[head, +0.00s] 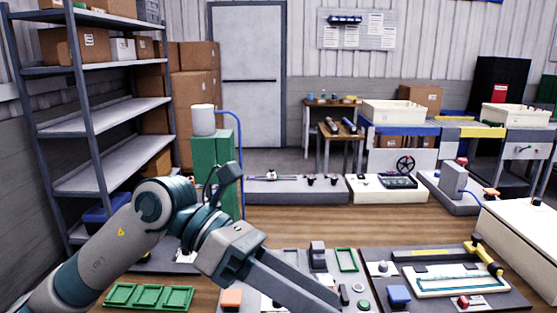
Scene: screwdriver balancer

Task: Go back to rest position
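My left arm comes in from the lower left, and my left gripper (295,285) reaches down to the right over a grey board (265,256) at the bottom middle. Its long grey fingers lie close together in this view and run toward the bottom edge. Whether there is a gap between the fingertips is not clear, and nothing is plainly seen held in them. The gripper hides part of the board. My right arm and gripper are not in view. A yellow and black tool (487,256) lies at the right board.
A dark board (515,298) with a white tray (462,280) and blue block (398,296) lies right of the gripper. Green trays (148,296) lie left. A green cabinet (225,165) stands behind the arm. Bare wooden tabletop (350,228) lies beyond the boards.

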